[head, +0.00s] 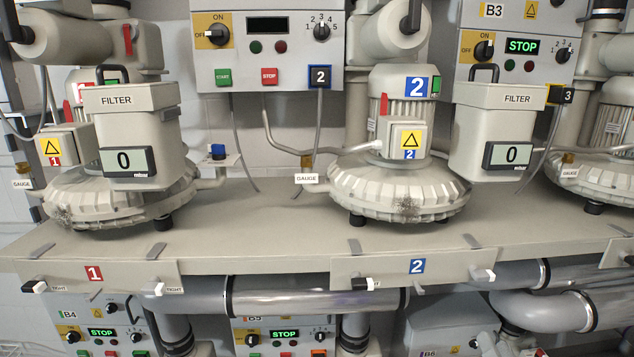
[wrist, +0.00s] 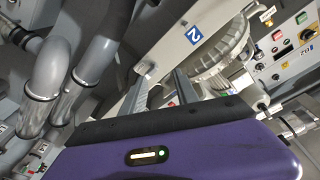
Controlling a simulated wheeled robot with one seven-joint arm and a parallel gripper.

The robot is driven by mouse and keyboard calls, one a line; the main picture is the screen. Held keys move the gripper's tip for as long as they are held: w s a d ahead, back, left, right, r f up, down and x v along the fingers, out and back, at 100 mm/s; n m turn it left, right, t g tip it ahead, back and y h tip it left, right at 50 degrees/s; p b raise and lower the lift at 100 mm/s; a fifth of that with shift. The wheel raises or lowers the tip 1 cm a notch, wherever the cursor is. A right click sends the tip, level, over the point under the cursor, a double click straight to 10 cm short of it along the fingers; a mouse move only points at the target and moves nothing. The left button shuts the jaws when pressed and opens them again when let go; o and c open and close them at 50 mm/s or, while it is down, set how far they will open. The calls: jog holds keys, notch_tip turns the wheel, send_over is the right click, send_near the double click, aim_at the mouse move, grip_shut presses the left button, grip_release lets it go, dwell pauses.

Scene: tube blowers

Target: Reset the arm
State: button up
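My gripper (wrist: 163,84) shows in the wrist view as a purple body with two grey fingers. The fingers stand apart, with nothing seen held between them. Beyond the fingertips is the beige front panel marked 2 (wrist: 211,27), with a pale knob (wrist: 146,68) near the left fingertip; I cannot tell whether they touch. I cannot make out my gripper or arm for sure in the head view.
In the head view, blower 1 (head: 110,203) and blower 2 (head: 400,196) stand on a beige shelf (head: 270,220). Their filter boxes display 0. Panel 2 (head: 385,272) hangs from the shelf's front edge. Grey pipes (head: 310,299) and control boxes (head: 285,338) crowd below the shelf.

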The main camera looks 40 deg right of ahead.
jog(key=s+a+f+n+y, duration=0.3)
jog(key=s+a+n, duration=0.1)
jog(key=a, duration=0.5)
jog(key=s+a+f+n+y+b, duration=0.1)
jog(key=s+a+f+n+y, duration=0.2)
jog(key=a, duration=0.7)
jog(key=s+a+f+n+y+b, duration=0.1)
jog(key=s+a+f+n+y, duration=0.2)
jog(key=a, duration=0.7)
jog(key=s+n+y, duration=0.2)
jog(key=n, duration=0.2)
jog(key=shift+s, duration=0.25)
